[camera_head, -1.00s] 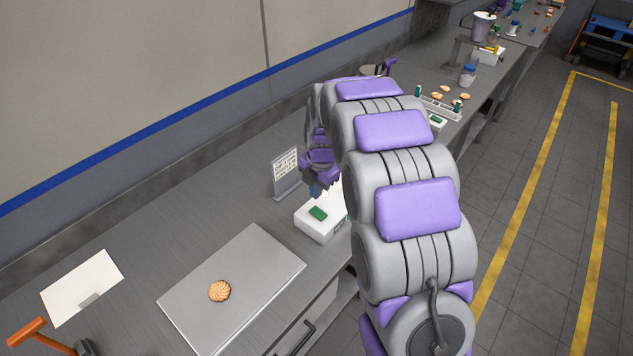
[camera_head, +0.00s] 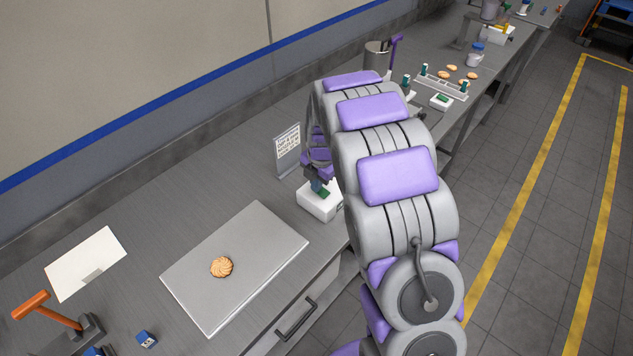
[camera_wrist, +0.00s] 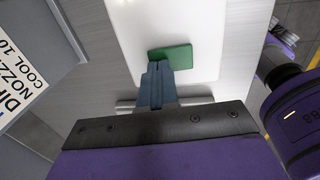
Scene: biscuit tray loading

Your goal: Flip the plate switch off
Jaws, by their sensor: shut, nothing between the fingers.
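The plate switch is a white box (camera_head: 312,207) with a green rocker (camera_head: 324,193), on the bench behind the flat metal plate (camera_head: 200,300). One biscuit (camera_head: 221,267) lies on that plate. My gripper (camera_head: 318,187) is shut and empty, pointing down over the rocker and partly covering it. In the wrist view the blue-grey fingertips (camera_wrist: 158,68) overlap the near left part of the green rocker (camera_wrist: 178,54). Whether they touch it is not clear. My arm hides the right side of the box in the head view.
A printed sign (camera_head: 288,151) stands just left of the switch box. A second white box with a green rocker (camera_head: 441,101) stands farther along the bench. The bench between is clear.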

